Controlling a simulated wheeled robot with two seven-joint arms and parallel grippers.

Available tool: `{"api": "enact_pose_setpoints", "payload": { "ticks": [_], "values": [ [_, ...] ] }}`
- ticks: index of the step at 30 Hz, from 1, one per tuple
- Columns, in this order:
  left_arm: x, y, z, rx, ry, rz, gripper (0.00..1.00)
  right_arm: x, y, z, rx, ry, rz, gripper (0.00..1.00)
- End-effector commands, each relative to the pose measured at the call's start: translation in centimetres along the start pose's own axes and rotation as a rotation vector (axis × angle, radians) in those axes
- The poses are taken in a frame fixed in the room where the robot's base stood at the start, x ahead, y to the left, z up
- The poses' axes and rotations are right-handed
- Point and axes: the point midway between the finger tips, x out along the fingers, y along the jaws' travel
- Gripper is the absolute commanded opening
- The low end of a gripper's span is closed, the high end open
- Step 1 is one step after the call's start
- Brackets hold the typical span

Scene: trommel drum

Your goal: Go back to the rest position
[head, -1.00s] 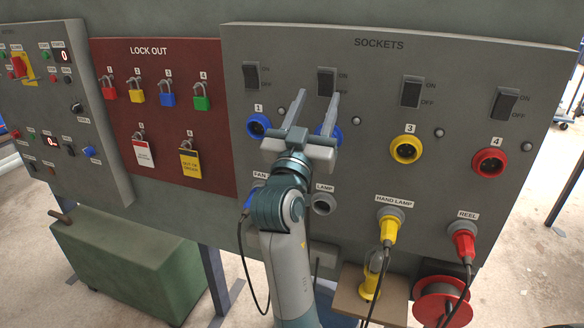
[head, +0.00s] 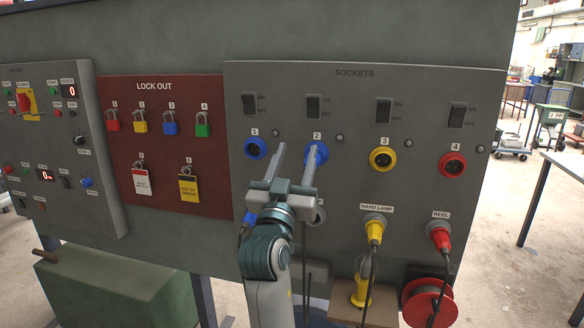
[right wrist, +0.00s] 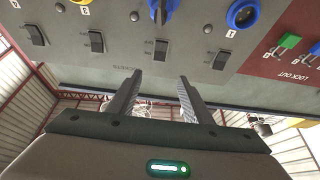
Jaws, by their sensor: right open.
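My right gripper (head: 296,168) is open and empty in the head view, with its two fingers apart in front of the grey sockets panel (head: 360,78). The fingers reach up between blue socket 1 (head: 255,149) and blue socket 2 (head: 322,153), partly covering socket 2. In the right wrist view the gripper (right wrist: 158,85) also shows open, with nothing between its fingers and the panel beyond. The gap between fingertips and panel is hard to judge. My left gripper is not in view.
The red lock-out board (head: 150,88) carries several padlocks and tags. The yellow hand lamp plug (head: 375,231) and red reel plug (head: 439,236) have cables hanging down. A green box (head: 115,285) stands at lower left.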

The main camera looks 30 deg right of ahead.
Motion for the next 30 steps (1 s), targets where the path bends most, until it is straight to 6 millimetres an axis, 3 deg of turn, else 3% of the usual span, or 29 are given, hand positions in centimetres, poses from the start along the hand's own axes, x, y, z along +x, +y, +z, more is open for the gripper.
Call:
{"api": "enact_pose_setpoints", "payload": {
  "ticks": [23,26,30],
  "values": [
    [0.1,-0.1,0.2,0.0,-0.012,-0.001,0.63,0.0,-0.2,0.5,-0.004,-0.004,-0.008,0.45],
    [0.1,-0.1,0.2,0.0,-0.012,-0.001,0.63,-0.3,-1.2,1.6,-0.018,-0.017,-0.034,0.45],
    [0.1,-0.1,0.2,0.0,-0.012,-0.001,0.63,-1.2,-3.9,5.1,-0.055,-0.056,-0.114,0.45]
  ]
}}
